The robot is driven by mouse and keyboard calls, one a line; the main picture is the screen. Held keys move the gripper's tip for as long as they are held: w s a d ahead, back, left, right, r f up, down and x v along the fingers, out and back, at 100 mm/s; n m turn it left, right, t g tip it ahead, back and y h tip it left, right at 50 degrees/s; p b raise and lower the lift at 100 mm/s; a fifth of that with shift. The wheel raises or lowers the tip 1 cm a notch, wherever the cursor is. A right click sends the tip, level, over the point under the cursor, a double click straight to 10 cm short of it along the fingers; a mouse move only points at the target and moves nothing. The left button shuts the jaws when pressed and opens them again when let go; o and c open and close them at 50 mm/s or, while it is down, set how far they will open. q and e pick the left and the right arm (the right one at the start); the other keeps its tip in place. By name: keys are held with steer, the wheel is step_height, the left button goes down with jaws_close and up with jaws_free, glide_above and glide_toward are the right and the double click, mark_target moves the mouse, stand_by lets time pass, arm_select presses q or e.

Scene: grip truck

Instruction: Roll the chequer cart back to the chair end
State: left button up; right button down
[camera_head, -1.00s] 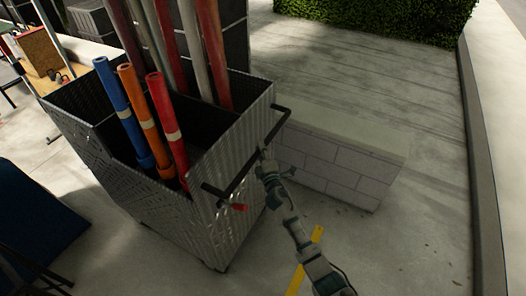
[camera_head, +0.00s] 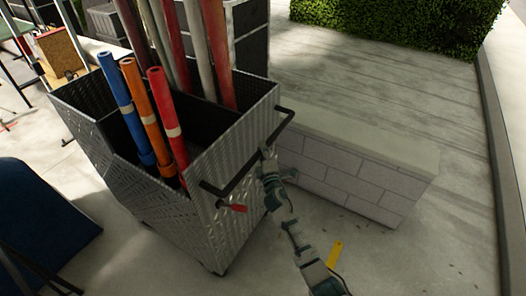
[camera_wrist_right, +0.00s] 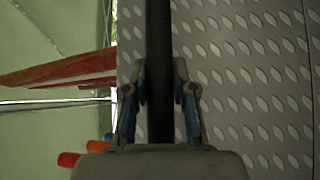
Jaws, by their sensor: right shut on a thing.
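The chequer cart (camera_head: 235,150) is a grey diamond-plate metal box on castors, in the middle left of the head view. It carries blue, orange and red tubes and taller red and grey poles. A dark push bar (camera_head: 230,186) runs along its near right side. My right gripper (camera_head: 266,156) is shut on this bar near its middle. In the right wrist view the fingers (camera_wrist_right: 160,88) lie on both sides of the dark bar (camera_wrist_right: 159,40), with the chequer plate (camera_wrist_right: 240,70) behind. My left gripper is not in view.
A low white block wall (camera_head: 350,170) stands just right of the cart. A dark blue chair-like object (camera_head: 40,215) is at the left edge. A yellow strip (camera_head: 335,254) lies on the pavement. A hedge (camera_head: 400,22) is at the back. Open pavement (camera_head: 390,265) lies at the front right.

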steer(key=shift+f, duration=0.4)
steer(key=c, duration=0.9)
jaws_free()
steer(key=shift+a, duration=0.15)
steer(key=shift+w+a, duration=0.1)
steer(key=shift+w, duration=0.1)
steer(key=shift+r, duration=0.1)
steer(key=shift+s, duration=0.55)
steer(key=v, duration=1)
steer(key=shift+s, duration=0.4)
steer(key=shift+f, duration=0.2)
